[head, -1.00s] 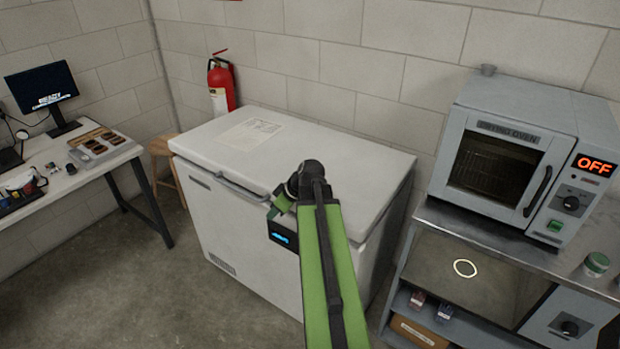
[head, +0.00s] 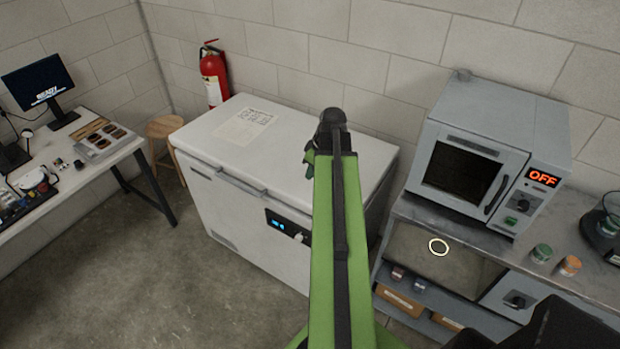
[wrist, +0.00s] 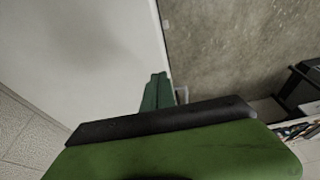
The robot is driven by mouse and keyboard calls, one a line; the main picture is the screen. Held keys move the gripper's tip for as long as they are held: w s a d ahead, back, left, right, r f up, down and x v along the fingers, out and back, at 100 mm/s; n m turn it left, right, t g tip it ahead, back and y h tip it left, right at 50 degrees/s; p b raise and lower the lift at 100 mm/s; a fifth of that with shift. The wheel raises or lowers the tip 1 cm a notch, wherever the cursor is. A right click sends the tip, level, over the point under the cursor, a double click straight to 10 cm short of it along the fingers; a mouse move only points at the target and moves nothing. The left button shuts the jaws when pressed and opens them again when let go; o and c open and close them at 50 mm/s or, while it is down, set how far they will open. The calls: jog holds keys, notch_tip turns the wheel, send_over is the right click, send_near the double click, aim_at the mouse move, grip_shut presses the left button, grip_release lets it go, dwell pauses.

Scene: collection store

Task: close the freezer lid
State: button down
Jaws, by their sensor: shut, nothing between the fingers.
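The white chest freezer (head: 235,222) stands against the back wall. Its lid (head: 290,130) lies flat on top, with a paper sheet on it and a handle at the front edge. I see no clear gap along the visible front edge; my arm hides part of the right side. My gripper (head: 309,158) is at the lid's right half, mostly behind my green arm. In the wrist view my gripper (wrist: 157,92) is shut and empty, over the edge of the white lid (wrist: 90,50). I cannot tell whether it touches the lid.
A drying oven (head: 470,165) stands on a steel bench at the right, with small jars (head: 541,253) on it. A desk with a monitor (head: 38,82) is at the left. A stool (head: 166,128) and fire extinguisher (head: 213,75) are behind. The floor in front is clear.

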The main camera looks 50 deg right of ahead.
aim_at(303, 199)
jog(key=b+x, duration=0.3)
jog(key=x, duration=0.1)
jog(key=b+x, duration=0.4)
jog(key=s+b+x, duration=0.1)
jog(key=b+x, duration=0.3)
jog(key=shift+f, duration=0.35)
jog(key=shift+s, duration=0.1)
